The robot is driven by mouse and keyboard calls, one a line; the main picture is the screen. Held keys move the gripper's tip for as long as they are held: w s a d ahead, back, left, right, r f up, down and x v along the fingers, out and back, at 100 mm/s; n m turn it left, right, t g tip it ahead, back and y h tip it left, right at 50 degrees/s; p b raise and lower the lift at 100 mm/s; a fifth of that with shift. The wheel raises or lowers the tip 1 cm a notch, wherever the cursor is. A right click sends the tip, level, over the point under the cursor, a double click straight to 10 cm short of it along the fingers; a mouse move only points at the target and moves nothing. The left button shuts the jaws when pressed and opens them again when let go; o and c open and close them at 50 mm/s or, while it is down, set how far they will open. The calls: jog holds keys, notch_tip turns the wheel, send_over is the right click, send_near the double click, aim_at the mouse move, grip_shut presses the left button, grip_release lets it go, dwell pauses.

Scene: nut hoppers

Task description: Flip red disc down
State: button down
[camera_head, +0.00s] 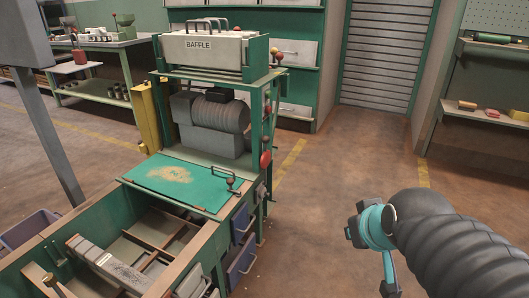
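A red disc (265,160) sits on the right side of the green machine frame (259,125), low on its right post. A smaller red-orange round part (268,108) is above it on the same post. My arm comes in from the lower right, with a dark ribbed sleeve and a teal ring. The dark end of my arm, where my gripper (355,229) is, points left over the open floor. It is to the right of the red disc and apart from it. The fingers cannot be made out clearly, and nothing held shows.
A box marked BAFFLE (203,51) tops the machine, above a ribbed motor (219,115). A green lid (185,182) with a handle lies in front. Below is an open hopper (108,225) with blue bins (241,262) on its right. Floor (315,185) is clear between machine and arm.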

jog(key=w+a+n+t+y+b, duration=0.1)
jog(key=w+a+n+t, duration=0.15)
jog(key=w, duration=0.55)
jog(key=w+a+n+t, duration=0.1)
jog(key=w+a+n, duration=0.25)
jog(key=w, duration=0.45)
jog(key=n+t+b, duration=0.2)
jog(key=n+t, duration=0.5)
jog(key=t, duration=0.2)
send_near(265, 143)
jog(key=s+d, duration=0.3)
jog(key=s+a+f+n+t+h+b, duration=0.1)
jog(key=s+a+f+n+t, duration=0.1)
jog(key=f, duration=0.4)
jog(key=shift+a+n+t, duration=0.65)
jog(key=shift+a+n, duration=0.2)
jog(key=shift+n, duration=0.35)
jog(key=shift+w+r, duration=0.1)
jog(key=shift+r, duration=0.05)
jog(key=x, duration=0.6)
jog(key=p+x, duration=0.1)
jog(key=x, duration=0.6)
jog(key=shift+w+d+r, duration=0.1)
jog(key=shift+w+d, duration=0.05)
jog(key=shift+w, duration=0.25)
